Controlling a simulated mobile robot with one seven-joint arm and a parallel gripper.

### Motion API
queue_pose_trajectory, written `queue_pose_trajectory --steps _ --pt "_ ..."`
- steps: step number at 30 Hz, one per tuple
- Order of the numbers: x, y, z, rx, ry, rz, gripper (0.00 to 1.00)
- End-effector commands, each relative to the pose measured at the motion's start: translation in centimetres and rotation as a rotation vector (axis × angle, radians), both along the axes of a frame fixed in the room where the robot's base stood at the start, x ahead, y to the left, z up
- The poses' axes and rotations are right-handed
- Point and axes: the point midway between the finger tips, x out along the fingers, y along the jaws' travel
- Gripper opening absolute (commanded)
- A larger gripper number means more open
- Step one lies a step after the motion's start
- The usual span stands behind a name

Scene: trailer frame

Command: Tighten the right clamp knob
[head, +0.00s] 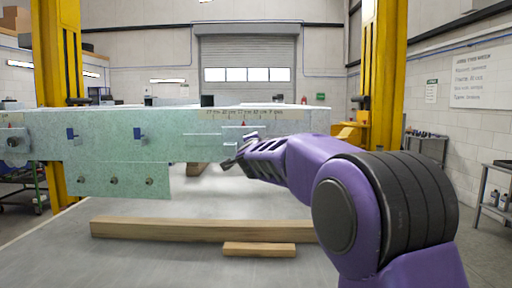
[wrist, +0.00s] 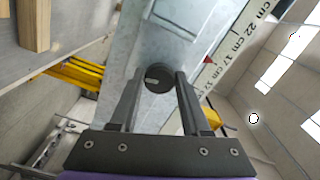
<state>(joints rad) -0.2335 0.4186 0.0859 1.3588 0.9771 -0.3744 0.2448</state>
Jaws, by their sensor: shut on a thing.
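The right clamp knob (wrist: 159,78) is round and dark, with a small pale mark on its face. It sits against the grey-green metal beam in the wrist view, between the two fingertips of my gripper (wrist: 160,74). The gripper is shut on it, one finger on each side. In the head view my gripper (head: 243,155) reaches the beam (head: 105,150) right of its middle and hides the knob. A similar dark knob (head: 13,142) is at the beam's far left end.
A scale strip (wrist: 232,45) with a red pointer (wrist: 208,59) runs beside the knob. Small blue brackets (head: 72,134) stick out of the beam. Wooden bars (head: 200,229) lie on the floor in front. Yellow posts (head: 382,60) stand at both sides.

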Motion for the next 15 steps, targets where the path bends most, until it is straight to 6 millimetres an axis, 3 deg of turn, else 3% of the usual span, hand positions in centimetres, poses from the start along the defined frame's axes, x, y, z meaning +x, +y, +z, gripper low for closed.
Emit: queue_pose_trajectory --steps 15 --pt "0.0 0.03 -0.01 0.198 0.001 0.001 0.0"
